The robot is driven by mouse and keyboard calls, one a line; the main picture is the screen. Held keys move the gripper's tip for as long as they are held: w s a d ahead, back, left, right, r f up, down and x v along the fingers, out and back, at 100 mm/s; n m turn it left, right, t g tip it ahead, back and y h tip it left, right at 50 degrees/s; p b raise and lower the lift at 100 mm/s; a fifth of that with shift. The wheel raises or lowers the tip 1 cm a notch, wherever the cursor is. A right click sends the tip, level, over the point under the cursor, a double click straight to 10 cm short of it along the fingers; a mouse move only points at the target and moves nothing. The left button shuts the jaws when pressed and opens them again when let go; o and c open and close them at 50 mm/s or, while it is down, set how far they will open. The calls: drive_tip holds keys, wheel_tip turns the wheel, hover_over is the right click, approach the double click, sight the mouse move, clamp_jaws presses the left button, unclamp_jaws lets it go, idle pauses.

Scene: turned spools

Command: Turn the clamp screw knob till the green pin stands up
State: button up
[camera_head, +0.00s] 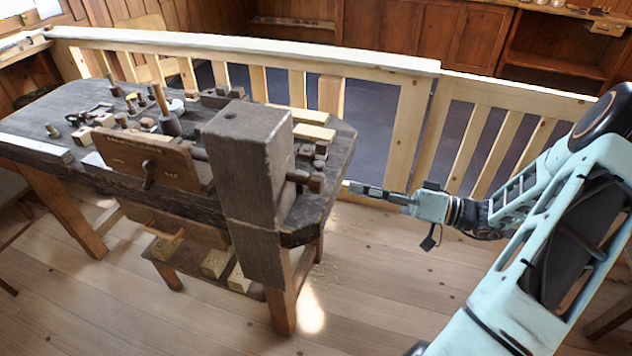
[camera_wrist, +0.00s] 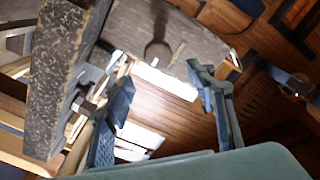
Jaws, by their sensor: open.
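A dark wooden post (camera_head: 250,185) stands at the right front of the bench. A short screw with a dark knob (camera_head: 317,183) sticks out from its right side. In the wrist view a round dark knob (camera_wrist: 157,53) shows on a grey-brown face, and it looks like the same one. A thin pale pin (camera_wrist: 177,54) lies slantwise beside it; its colour is unclear, and I make out no green pin. My gripper (camera_head: 352,187) is open and empty, a little right of the knob and apart from it. Its fingers (camera_wrist: 163,98) show in the wrist view below the knob.
The dark bench (camera_head: 50,115) carries several blocks and tools. An upright board (camera_head: 135,155) with a dark handle stands left of the post. A pale wooden railing (camera_head: 408,125) runs behind the bench and my gripper.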

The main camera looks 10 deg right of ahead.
sight(324, 182)
drive_tip(key=p+x, duration=0.1)
drive_tip(key=x, duration=0.9)
drive_tip(key=shift+f, duration=0.1)
drive_tip(key=c, duration=1.2)
